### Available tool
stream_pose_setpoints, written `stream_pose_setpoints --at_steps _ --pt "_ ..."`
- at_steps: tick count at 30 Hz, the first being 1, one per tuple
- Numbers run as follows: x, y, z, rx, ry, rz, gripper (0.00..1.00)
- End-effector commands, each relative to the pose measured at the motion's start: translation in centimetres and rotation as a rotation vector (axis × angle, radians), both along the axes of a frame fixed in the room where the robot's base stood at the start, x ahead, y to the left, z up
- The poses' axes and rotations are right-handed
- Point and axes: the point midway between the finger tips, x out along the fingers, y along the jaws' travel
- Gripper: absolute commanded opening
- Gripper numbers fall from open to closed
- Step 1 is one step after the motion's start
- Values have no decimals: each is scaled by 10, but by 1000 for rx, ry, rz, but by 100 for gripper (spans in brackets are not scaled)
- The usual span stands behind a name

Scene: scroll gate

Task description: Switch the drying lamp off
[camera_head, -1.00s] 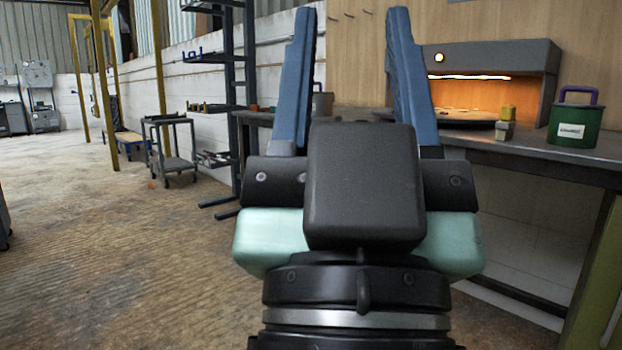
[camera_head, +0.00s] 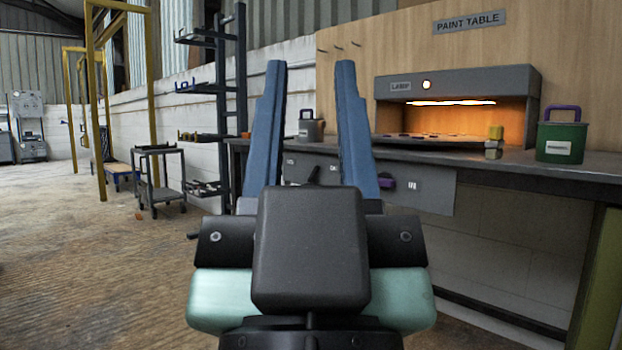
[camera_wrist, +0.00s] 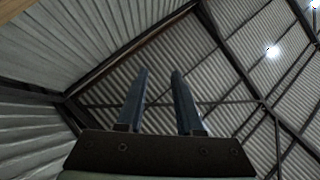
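The drying lamp (camera_head: 458,82) is a grey hood labelled LAMP on the table, glowing orange inside, with a lit round light (camera_head: 427,85) on its front. Below the tabletop is a grey control panel (camera_head: 435,190) with a purple knob (camera_head: 387,183) and a dark lever (camera_head: 314,174); my fingers hide part of the panel. In the wrist view the open fingers (camera_wrist: 155,80) point toward the roof.
The table (camera_head: 500,165) holds a green can (camera_head: 561,140) with a purple handle, small stacked blocks (camera_head: 494,143) and a grey can (camera_head: 311,128).

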Motion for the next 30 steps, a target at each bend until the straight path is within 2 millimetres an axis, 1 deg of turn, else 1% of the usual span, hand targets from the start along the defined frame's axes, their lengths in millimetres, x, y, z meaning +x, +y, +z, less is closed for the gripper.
stream_pose_setpoints --at_steps 1,5,6,8,11,15,18,21,24,30 --pt "0 0 4 0 0 0 25" --pt "0 0 21 0 0 0 1" --pt "0 0 29 0 0 0 0" --pt "0 0 44 0 0 0 0" --pt "0 0 74 0 0 0 0" --pt "0 0 120 0 0 0 0" --pt "0 0 150 0 0 0 0" --pt "0 0 169 0 0 0 0" --pt "0 0 176 0 0 0 0" --pt "0 0 172 0 0 0 0"
